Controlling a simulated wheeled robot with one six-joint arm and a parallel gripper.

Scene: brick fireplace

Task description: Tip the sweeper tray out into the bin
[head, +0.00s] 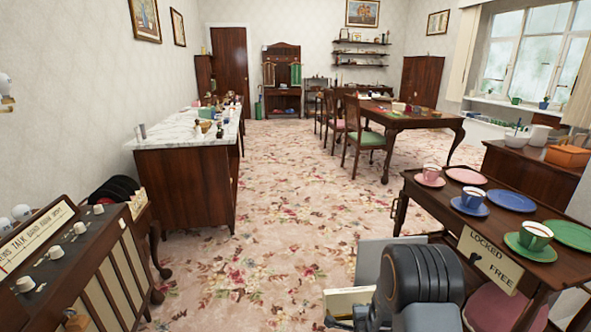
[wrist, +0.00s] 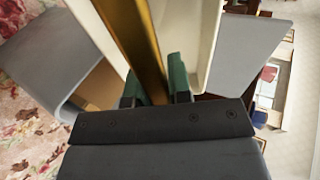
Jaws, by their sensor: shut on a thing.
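My gripper (wrist: 153,88) has green pads and is shut on a brass bar (wrist: 130,35) in the wrist view. The bar runs along the open cream tray (wrist: 212,40), which I take for the sweeper tray. Grey walls, possibly of the bin (wrist: 40,65), show left and right of the tray, with a tan inside at the left. In the head view a grey panel (head: 378,258) and a cream piece (head: 345,300) show beside my dark wrist. My fingers are hidden there. I cannot tell what is in the tray or whether tray and bin touch.
A wooden trolley (head: 480,235) with cups, plates and a "LOCKED / FREE" sign (head: 490,262) stands close on the right. An old radio (head: 75,265) is at the lower left. A marble-topped cabinet (head: 185,165) stands behind it. The flowered carpet (head: 270,225) is clear in the middle.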

